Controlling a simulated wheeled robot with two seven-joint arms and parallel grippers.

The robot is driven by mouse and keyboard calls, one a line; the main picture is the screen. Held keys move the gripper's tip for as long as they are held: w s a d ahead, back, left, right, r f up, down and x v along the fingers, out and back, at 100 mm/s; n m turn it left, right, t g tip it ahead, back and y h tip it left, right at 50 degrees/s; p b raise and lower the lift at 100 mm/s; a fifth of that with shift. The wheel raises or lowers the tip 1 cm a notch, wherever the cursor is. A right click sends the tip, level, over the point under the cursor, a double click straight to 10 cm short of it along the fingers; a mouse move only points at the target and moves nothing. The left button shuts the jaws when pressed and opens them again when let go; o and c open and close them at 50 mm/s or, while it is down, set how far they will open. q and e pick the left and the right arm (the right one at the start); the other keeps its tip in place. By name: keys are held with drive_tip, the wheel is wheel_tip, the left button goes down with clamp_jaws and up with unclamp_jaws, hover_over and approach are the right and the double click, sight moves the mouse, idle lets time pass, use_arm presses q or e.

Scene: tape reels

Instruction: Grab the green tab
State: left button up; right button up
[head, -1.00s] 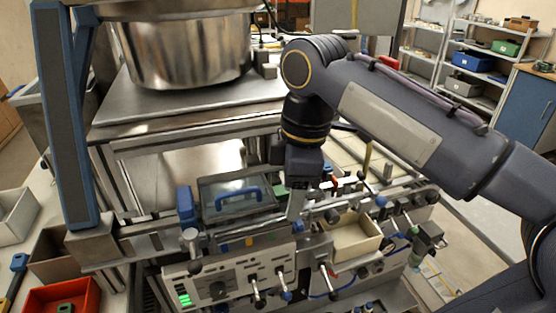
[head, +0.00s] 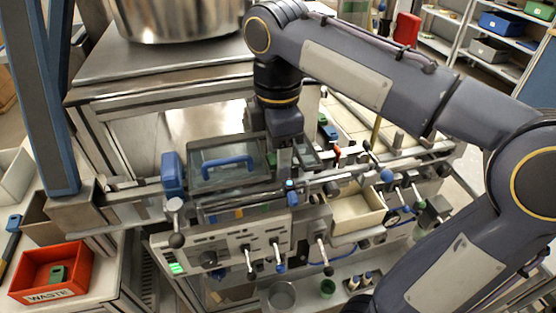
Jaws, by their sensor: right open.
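My right arm comes in from the right, and its wrist points down over the middle of the bench machine. My right gripper (head: 288,162) is open, just right of the lidded glass box (head: 223,160). Its fingers blend with the dark metal parts there, and I see nothing held. A small green piece (head: 272,158) shows close beside the gripper, at the box's right edge. Another small green mark (head: 266,208) sits on the strip below the box, beside an orange one (head: 240,212). I cannot tell which is the tab. My left gripper is not in view.
A red waste bin (head: 78,268) with a green item in it stands at lower left. A cream tray (head: 357,217) lies right of the gripper. Several levers with dark knobs stick out in front. A steel pot (head: 180,20) stands behind.

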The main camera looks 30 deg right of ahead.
drive_tip(key=c, duration=1.1)
